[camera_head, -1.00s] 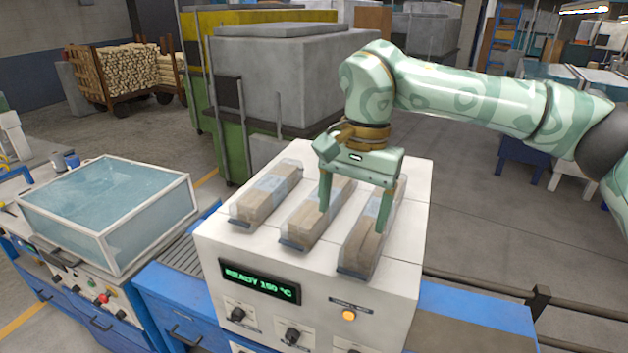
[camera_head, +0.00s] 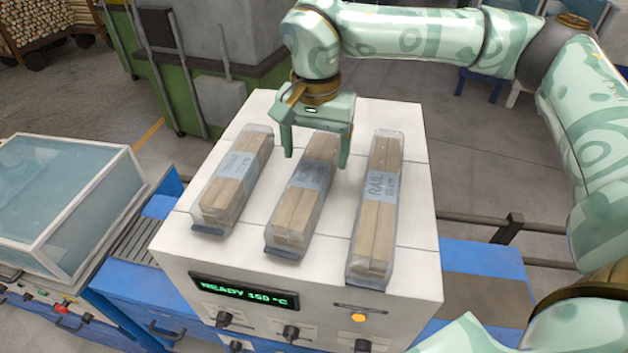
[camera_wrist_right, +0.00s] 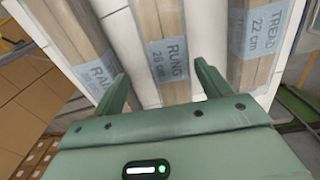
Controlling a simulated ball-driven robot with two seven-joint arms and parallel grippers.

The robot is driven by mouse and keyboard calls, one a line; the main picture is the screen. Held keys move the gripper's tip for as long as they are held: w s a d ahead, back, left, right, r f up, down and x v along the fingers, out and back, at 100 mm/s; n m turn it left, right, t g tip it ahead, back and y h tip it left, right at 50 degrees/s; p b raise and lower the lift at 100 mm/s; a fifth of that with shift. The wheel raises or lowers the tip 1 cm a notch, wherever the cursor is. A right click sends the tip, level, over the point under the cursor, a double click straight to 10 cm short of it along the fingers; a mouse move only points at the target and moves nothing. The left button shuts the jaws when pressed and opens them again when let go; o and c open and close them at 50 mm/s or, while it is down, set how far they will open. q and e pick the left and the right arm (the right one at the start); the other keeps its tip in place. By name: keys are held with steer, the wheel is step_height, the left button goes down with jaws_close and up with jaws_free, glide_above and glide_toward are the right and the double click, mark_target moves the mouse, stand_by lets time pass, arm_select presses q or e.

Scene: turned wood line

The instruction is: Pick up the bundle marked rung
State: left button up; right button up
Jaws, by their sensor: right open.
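The bundle marked rung (camera_head: 301,195) is a wrapped stack of pale wood strips with a blue label. It lies in the middle of three bundles on the white machine top; its label reads RUNG 28 cm or similar in the right wrist view (camera_wrist_right: 168,60). My right gripper (camera_head: 316,154) is open and empty over its far part, one finger toward each side. In the right wrist view the open fingers (camera_wrist_right: 162,76) frame the rung bundle from above, with no contact visible. The gripper partly hides the bundle's far end. My left gripper is not in view.
The tread bundle (camera_head: 236,180) lies to the left and the rail bundle (camera_head: 377,205) to the right, with narrow gaps between. The white machine (camera_head: 420,240) shows READY 150 °C on its display (camera_head: 244,291). A glass-topped box (camera_head: 60,200) stands at left.

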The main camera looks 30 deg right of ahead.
mark_target(308, 171)
steer(key=f, duration=0.1)
steer(key=w+f, duration=0.1)
steer(key=f, duration=0.1)
steer(key=shift+w+a+f, duration=0.15)
steer(key=shift+w+a, duration=0.05)
steer(key=shift+w+f, duration=0.5)
steer(key=shift+w, duration=0.25)
steer(key=shift+s+d+f+p, duration=0.1)
steer(key=shift+s+f+p, duration=0.05)
steer(key=shift+f+p, duration=0.65)
steer(key=f, duration=0.1)
steer(key=s+f, duration=0.1)
steer(key=shift+s+d+f, duration=0.15)
steer(key=shift+f, duration=0.15)
steer(key=shift+w+f, duration=0.25)
steer(key=shift+f, duration=0.15)
steer(key=shift+w, duration=0.15)
steer(key=shift+s, duration=0.2)
steer(key=c, duration=1.3)
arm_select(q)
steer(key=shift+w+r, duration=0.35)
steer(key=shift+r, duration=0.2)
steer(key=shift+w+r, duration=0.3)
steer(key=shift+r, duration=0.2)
arm_select(e)
steer(key=shift+c, duration=0.4)
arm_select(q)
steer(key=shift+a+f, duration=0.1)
arm_select(e)
steer(key=shift+w+r, duration=0.15)
